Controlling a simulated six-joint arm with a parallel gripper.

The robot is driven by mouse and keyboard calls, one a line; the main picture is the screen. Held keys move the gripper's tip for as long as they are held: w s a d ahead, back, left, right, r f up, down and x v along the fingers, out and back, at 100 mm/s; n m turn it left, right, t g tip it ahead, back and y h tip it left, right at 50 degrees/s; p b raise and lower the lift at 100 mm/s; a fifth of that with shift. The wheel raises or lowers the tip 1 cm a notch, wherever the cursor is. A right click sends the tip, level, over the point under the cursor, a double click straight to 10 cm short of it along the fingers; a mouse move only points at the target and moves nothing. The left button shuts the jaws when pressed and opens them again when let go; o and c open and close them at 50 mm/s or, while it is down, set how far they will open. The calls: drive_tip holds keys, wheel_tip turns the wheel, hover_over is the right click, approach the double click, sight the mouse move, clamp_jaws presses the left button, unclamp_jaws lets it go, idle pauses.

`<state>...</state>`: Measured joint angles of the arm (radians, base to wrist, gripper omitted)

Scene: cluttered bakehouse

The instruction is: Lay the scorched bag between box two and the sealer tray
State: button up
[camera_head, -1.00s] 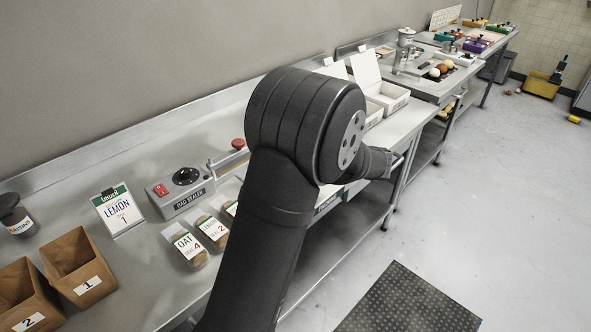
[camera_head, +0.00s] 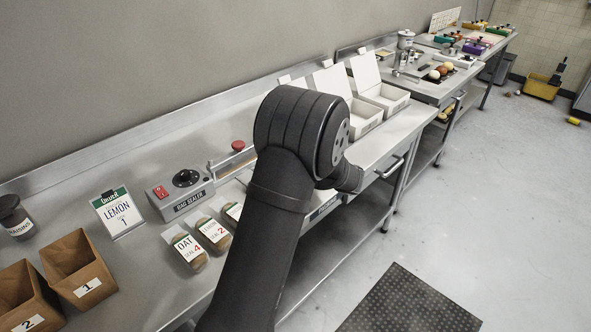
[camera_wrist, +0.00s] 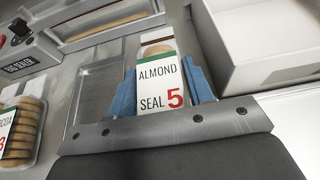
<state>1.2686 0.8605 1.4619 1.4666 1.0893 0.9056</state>
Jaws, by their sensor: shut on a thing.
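My gripper (camera_wrist: 165,92) has blue fingers, shut on a bag labelled "ALMOND SEAL 5" (camera_wrist: 160,90) in the wrist view. The bag has a clear upper end with a pale brown biscuit; I cannot make out scorching. A shallow metal tray (camera_wrist: 98,88), apparently the sealer tray, lies just left of the bag. An open white box (camera_wrist: 275,45) stands to the right; no number shows on it. In the head view my arm hides the gripper and bag. Open white boxes (camera_head: 395,97) (camera_head: 366,122) stand beyond the arm, and I cannot tell which is box two.
The grey bag sealer (camera_head: 180,192) stands left of my arm. Several labelled biscuit bags (camera_head: 188,250) lie in front of it. Brown bins marked 1 (camera_head: 88,287) and 2 (camera_head: 30,322) and a lemon card (camera_head: 118,212) stand farther left.

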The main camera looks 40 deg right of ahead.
drive_tip(key=shift+f, duration=0.1)
drive_tip(key=o, duration=1.1)
drive_tip(key=v, duration=1.2)
